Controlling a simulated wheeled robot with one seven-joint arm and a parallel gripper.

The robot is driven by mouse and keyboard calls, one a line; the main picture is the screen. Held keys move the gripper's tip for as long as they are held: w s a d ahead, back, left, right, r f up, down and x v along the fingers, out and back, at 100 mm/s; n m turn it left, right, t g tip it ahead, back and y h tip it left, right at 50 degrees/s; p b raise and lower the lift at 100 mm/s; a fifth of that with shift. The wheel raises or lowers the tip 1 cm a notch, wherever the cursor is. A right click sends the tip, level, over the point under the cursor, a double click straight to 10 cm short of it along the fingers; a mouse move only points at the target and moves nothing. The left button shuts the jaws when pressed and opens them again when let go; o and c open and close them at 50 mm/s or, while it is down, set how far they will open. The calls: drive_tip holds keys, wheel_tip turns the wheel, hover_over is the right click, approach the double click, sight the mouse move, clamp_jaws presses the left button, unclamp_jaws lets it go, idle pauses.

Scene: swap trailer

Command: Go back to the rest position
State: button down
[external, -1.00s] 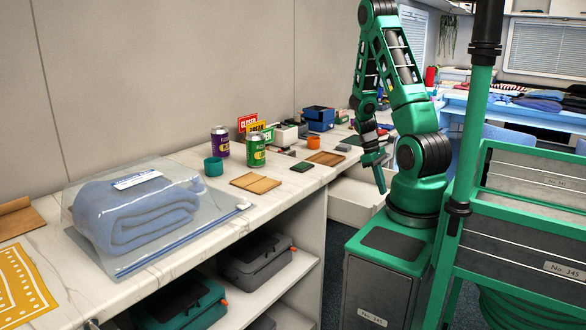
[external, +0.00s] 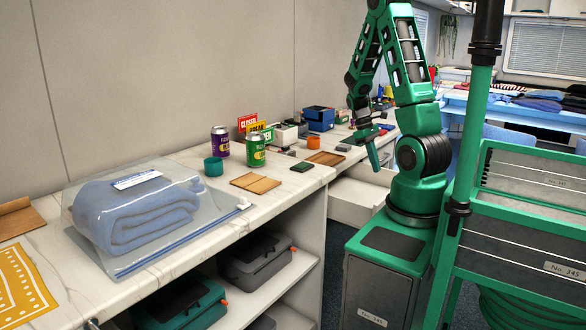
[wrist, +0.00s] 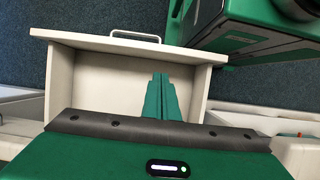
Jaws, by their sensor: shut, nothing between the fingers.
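My gripper (external: 376,164) hangs from my green arm, pointing down beside the far part of the counter. In the wrist view its two green fingers (wrist: 160,98) lie together, shut with nothing between them. Below and beyond them is an open white drawer (wrist: 105,78) with a grey handle, and the part of its inside that shows looks empty. The drawer also shows in the external view (external: 352,205), pulled out under the counter.
The marble counter (external: 270,200) runs along the wall. My green base stands close to the drawer.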

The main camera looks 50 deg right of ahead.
drive_tip(key=shift+w+r, duration=0.15)
drive_tip(key=shift+r, duration=0.25)
